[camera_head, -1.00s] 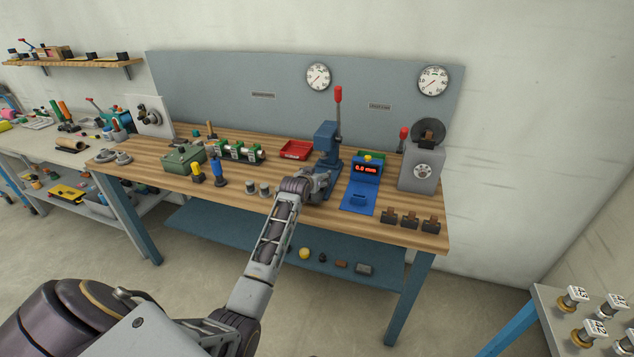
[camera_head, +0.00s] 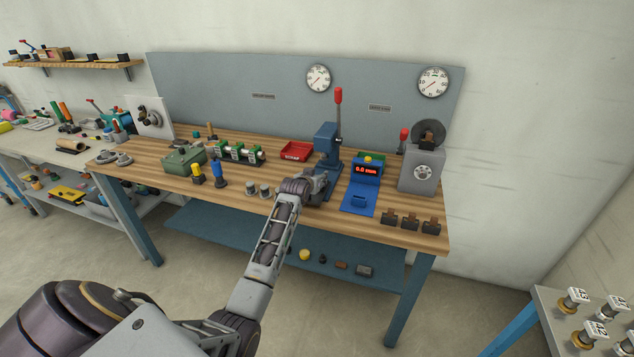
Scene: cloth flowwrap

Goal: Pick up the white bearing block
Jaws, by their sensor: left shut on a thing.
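My left arm reaches over the wooden bench, and my left gripper (camera_head: 319,183) is low at the foot of the blue lever press (camera_head: 326,146). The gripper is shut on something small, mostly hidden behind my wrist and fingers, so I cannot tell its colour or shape. I cannot make out a separate white bearing block on the bench. Two small grey flanged parts (camera_head: 258,190) stand just left of my wrist. My right gripper is not in view.
A blue gauge unit (camera_head: 366,171) with a red display and a grey machine (camera_head: 421,170) stand to the right. Brown blocks (camera_head: 410,221) line the front edge. A red tray (camera_head: 296,150), a green fixture (camera_head: 238,152) and a green box (camera_head: 184,158) stand behind and left.

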